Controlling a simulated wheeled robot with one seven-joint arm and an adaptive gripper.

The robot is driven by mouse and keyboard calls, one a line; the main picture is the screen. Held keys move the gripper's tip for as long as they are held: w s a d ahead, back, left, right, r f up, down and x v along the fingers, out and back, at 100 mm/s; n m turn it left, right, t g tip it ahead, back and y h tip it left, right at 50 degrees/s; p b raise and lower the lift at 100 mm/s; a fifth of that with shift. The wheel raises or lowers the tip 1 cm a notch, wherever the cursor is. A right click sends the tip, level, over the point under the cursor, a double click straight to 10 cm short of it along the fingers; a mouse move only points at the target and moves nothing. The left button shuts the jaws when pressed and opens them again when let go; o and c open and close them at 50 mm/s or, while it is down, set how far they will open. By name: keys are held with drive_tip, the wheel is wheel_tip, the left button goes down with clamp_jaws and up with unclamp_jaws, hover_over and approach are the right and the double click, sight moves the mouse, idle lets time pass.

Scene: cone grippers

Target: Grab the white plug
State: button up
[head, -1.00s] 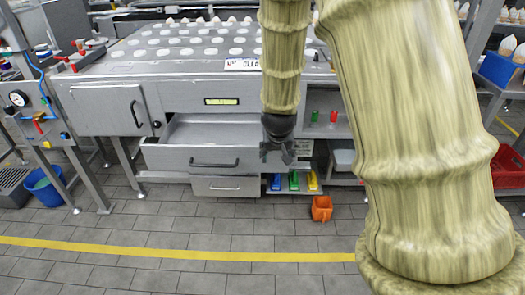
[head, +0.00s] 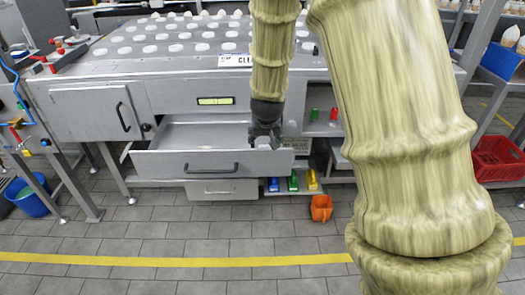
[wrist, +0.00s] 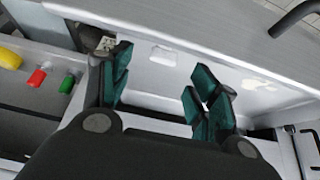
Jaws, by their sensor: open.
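My gripper (head: 264,141) is open, pointing down at the right end of the open drawer (head: 190,161). In the wrist view its two dark green fingers (wrist: 163,63) are spread apart with nothing held. A small white block, which looks like the white plug (wrist: 163,55), lies in the pale drawer, seen through the gap between the fingertips. Whether the fingers are beside it or above it I cannot tell. Another small pale item (wrist: 250,85) lies further along the drawer; a pale spot (head: 203,148) in the head view may be the same item.
Green (head: 314,114) and red (head: 333,114) plugs stand on a shelf right of the drawer. Blue, green and yellow items (head: 293,181) sit on a low shelf. An orange container (head: 321,208) is on the floor. The drawer's front wall and handle (head: 211,168) stick out.

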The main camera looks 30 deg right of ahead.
sight(264, 146)
drive_tip(key=shift+a+b+x, duration=0.1)
drive_tip(key=shift+b+x, duration=0.15)
drive_tip(key=shift+x, duration=1.15)
drive_tip(key=shift+a+b+x, duration=0.15)
drive_tip(key=shift+b+x, duration=0.1)
drive_tip(key=shift+x, duration=1.15)
drive_tip(key=shift+c, duration=0.4)
drive_tip(key=c, duration=0.8)
